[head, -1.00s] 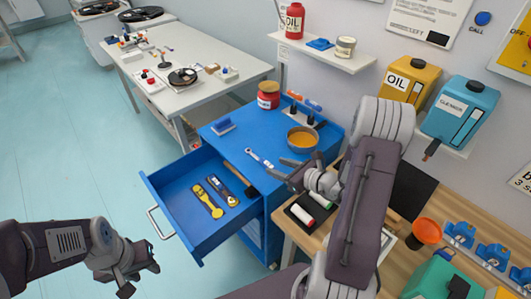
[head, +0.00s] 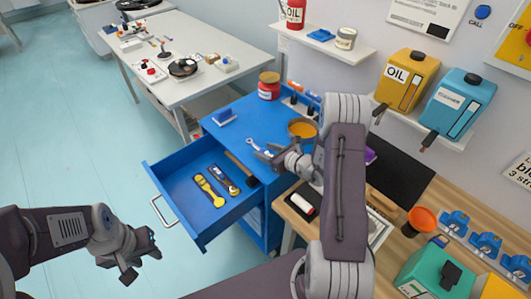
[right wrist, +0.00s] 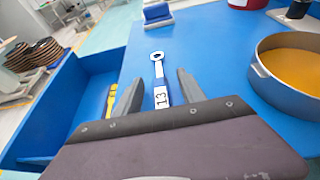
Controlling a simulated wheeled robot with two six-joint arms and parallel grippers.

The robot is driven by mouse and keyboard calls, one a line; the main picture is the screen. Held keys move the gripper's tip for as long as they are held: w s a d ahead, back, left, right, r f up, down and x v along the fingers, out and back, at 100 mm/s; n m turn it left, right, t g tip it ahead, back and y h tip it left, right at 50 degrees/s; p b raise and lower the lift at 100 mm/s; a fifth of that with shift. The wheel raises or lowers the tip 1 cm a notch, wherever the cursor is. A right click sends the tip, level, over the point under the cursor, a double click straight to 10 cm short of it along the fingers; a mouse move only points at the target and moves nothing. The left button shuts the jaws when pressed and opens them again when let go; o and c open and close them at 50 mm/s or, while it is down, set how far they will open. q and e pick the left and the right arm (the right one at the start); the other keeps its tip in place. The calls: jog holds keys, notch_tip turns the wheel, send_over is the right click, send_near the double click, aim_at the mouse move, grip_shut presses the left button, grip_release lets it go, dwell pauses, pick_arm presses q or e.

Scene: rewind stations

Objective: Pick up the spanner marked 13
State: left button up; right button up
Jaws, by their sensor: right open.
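The spanner marked 13 (right wrist: 159,74) lies on the blue cabinet top, its ring end pointing away and its 13 label near my gripper's palm in the right wrist view. It also shows in the head view (head: 253,144), partly hidden by my right gripper (head: 268,155). My right gripper is open, with one finger on each side of the spanner in the right wrist view (right wrist: 157,76). I cannot tell whether the fingers touch it. My left gripper (head: 148,256) is low at the left, away from the cabinet; its jaws are unclear.
The blue drawer (head: 180,213) stands open, holding a yellow tool (head: 209,190) and a dark tool (head: 224,180). An orange-filled pan (right wrist: 290,65) stands right of the spanner. A blue brush-like block (head: 224,117) and a red jar (head: 269,86) are farther back.

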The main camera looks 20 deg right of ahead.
aim_at(269, 153)
jog(key=shift+s, duration=0.1)
jog(key=c, duration=0.6)
grip_shut()
jog(key=shift+r, duration=0.1)
jog(key=shift+r, duration=0.3)
jog(key=r, duration=0.4)
jog(key=shift+s+d, duration=0.35)
jog(key=shift+s, duration=0.05)
jog(key=r+v, duration=0.1)
jog(key=v, duration=1.1)
jog(key=shift+w+r, duration=0.25)
jog(key=shift+r, duration=0.1)
